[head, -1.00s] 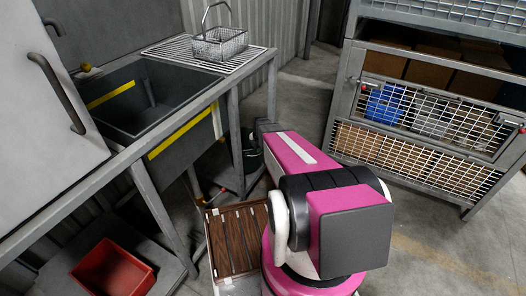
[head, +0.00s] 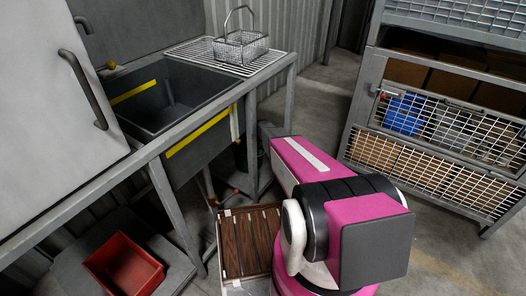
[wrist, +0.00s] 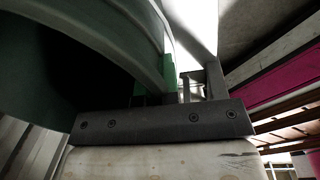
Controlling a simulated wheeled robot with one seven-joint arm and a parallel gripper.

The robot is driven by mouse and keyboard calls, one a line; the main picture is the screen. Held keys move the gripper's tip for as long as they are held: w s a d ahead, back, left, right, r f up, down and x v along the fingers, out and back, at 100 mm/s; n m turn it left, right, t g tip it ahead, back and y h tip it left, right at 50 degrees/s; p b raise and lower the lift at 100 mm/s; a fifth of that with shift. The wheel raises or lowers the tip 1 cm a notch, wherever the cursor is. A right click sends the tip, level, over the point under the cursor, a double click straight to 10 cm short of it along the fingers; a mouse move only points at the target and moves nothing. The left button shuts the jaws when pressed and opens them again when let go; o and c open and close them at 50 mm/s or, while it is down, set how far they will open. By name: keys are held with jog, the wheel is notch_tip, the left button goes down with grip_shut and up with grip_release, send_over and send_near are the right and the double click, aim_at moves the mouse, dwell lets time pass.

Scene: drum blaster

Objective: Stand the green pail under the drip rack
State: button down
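The drip rack (head: 197,50) is a wire grid at the far end of the sink bench in the head view, with a wire basket (head: 243,48) standing on it. The green pail (wrist: 100,30) fills the upper left of the wrist view, very close, its curved rim crossing in front of my gripper (wrist: 185,88). My gripper's dark crossbar shows below the pail. The pail hides part of the fingers, so I cannot tell whether they are closed on it. In the head view my pink arm hides the gripper, and I cannot make out the pail.
The sink (head: 175,95) and bench legs stand left of my arm. A red bin (head: 124,266) sits on the low shelf. A brown slatted panel (head: 248,243) lies beside my arm. A mesh cage rack (head: 440,120) stands at right. Open floor lies between bench and rack.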

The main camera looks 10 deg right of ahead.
jog(key=shift+w+a+f, duration=0.15)
jog(key=shift+w+a, duration=0.05)
jog(key=c, duration=1.3)
grip_release()
jog(key=shift+o, duration=0.2)
jog(key=r, duration=1)
jog(key=shift+s+d+r, duration=0.25)
jog(key=shift+s+r, duration=0.1)
jog(key=shift+r, duration=0.05)
